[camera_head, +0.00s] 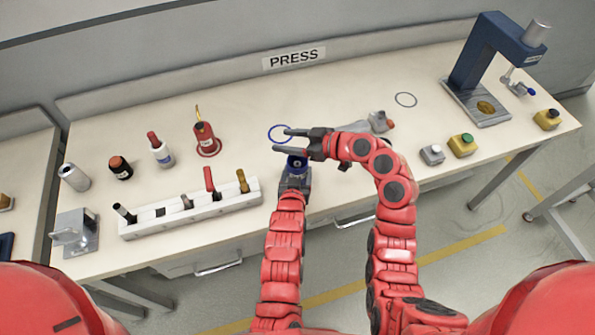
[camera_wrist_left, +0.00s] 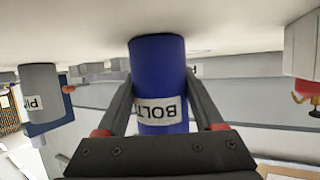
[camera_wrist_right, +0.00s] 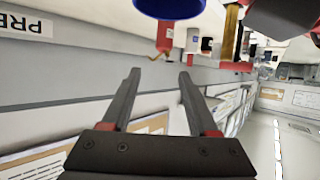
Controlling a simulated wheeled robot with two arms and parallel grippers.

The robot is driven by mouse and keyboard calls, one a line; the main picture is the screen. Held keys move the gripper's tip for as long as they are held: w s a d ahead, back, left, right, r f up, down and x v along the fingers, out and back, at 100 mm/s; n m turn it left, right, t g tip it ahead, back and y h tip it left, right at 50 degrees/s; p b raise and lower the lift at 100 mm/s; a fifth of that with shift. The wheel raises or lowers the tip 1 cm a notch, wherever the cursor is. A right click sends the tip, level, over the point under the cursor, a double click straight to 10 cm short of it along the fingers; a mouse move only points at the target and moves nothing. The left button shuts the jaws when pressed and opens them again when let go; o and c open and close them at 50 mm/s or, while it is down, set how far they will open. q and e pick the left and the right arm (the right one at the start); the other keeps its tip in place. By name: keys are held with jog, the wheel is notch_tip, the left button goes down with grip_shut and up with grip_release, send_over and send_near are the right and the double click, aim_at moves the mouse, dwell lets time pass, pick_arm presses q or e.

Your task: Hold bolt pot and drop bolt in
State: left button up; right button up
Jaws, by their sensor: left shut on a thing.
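My right gripper (camera_head: 281,140) is above and just behind the pot, fingers pointing left. It is open, with nothing between the fingers in the right wrist view (camera_wrist_right: 160,78). The pot's blue rim shows at the top of that view. I cannot make out a bolt; the pot's inside is mostly hidden.
A white rack (camera_head: 190,211) with several tools stands left, a red oil can (camera_head: 205,140) and bottles behind it. The blue press (camera_head: 483,65) and button boxes (camera_head: 463,145) are on the right.

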jog(key=v, duration=1.2)
pick_arm(q)
jog(key=o, duration=1.4)
jog(key=shift+c, duration=0.2)
